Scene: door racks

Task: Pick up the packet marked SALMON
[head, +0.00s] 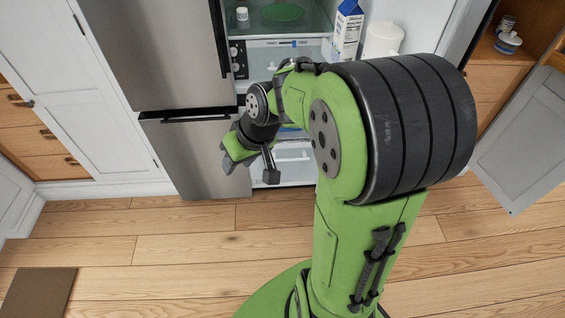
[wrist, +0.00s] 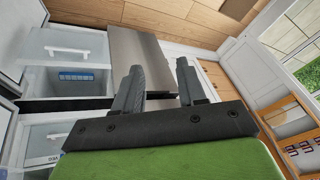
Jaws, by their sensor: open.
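I cannot read the word SALMON on anything in either view. In the wrist view, a blue-and-white packet (wrist: 76,76) sits inside an open compartment of the fridge-freezer, at the left; its print is too small to read. Another blue-marked item (wrist: 57,161) shows low at the left edge, also unreadable. My gripper (wrist: 158,68) is open, with nothing between its fingers. In the head view my gripper (head: 250,170) is in front of the lower fridge compartments, apart from the packets. My arm hides part of those compartments.
The steel fridge doors (head: 165,50) stand left of the open interior. A milk carton (head: 347,28) and white canister (head: 383,40) stand at the upper right. A green plate (head: 282,11) and white jar (head: 242,14) are on the shelf.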

